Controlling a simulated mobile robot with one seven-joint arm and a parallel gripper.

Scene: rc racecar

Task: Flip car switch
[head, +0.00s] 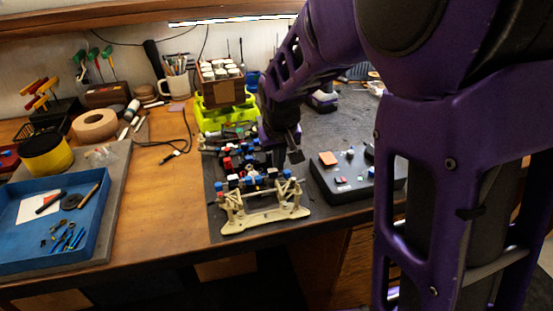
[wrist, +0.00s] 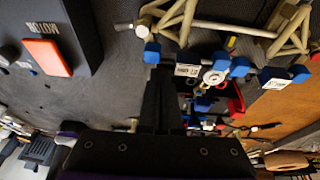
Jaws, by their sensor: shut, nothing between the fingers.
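The RC car chassis (head: 262,208) sits on the dark mat, with a beige frame and blue and red parts. Its beige struts and blue parts (wrist: 240,66) also show in the wrist view. A black control box (head: 350,178) lies to its right. On the box is an orange rocker switch (head: 328,158), seen beside lettering like "MOTOR" as an orange rocker (wrist: 47,57) in the wrist view. My gripper (head: 296,156) is shut and empty, between car and box. In the wrist view the closed fingers (wrist: 161,78) are beside the car's blue parts; contact cannot be told.
A blue tray (head: 88,236) with tools lies at the left. A yellow-green stand with a box of jars (head: 222,90) is behind the car. A cable (head: 176,153) lies on the wood. The wooden surface (head: 155,205) between tray and mat is mostly clear.

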